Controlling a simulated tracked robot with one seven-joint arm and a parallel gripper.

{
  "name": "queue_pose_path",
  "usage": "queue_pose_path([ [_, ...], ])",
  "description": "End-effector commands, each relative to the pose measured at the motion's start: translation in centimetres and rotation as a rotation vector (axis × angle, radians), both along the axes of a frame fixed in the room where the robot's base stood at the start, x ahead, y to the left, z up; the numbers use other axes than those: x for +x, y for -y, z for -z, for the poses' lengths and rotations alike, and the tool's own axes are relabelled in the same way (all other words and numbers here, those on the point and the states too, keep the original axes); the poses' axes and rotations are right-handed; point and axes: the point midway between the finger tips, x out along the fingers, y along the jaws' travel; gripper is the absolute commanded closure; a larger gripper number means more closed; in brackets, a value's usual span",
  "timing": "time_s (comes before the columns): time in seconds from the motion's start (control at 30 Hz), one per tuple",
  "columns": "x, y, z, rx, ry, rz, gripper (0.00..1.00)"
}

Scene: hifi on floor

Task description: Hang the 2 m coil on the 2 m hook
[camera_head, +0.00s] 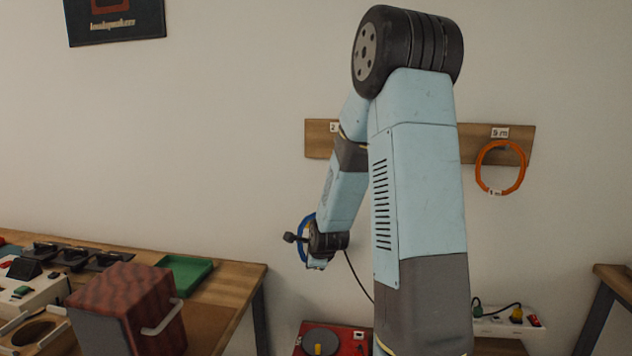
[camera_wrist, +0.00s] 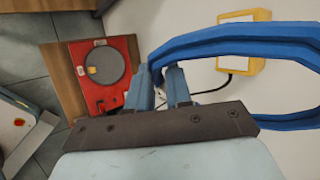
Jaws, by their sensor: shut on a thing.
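My gripper (camera_head: 318,263) is shut on a blue coil (camera_head: 302,228), which stands up beside it in the head view. In the wrist view the coil (camera_wrist: 235,42) is a large blue ring to the right of the fingers (camera_wrist: 161,88). A wooden hook board (camera_head: 318,140) is on the wall above and behind the gripper. A label starting with "2" (camera_head: 333,127) shows at its left part; my arm hides the rest of it and the hook there. The coil is below the board and apart from it.
An orange coil (camera_head: 482,174) hangs under the "5 m" label (camera_head: 500,132) at the board's right. A red device with a grey disc (camera_wrist: 103,68) is low below the gripper. A workbench (camera_head: 235,283) with a dark red box (camera_head: 125,305) and a green tray (camera_head: 187,272) stands left.

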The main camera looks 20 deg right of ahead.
Motion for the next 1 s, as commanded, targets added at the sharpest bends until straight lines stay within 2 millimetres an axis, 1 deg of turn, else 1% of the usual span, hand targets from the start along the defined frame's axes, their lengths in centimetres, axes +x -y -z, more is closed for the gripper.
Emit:
queue_pose_path([
  [0.03,-0.2,-0.1,-1.5,-0.006,0.0,0.006,1.0],
  [0.1,-0.7,0.0,-2.8,-0.006,-0.009,0.024,1.0],
  [0.2,-1.3,0.1,-4.3,-0.006,-0.021,0.048,1.0],
  [0.33,-1.9,0.3,-5.7,-0.007,-0.032,0.069,1.0],
  [0.5,-2.4,0.6,-6.7,-0.006,-0.041,0.09,1.0],
  [1.0,-3.2,0.9,-8.1,-0.006,-0.052,0.121,1.0],
])
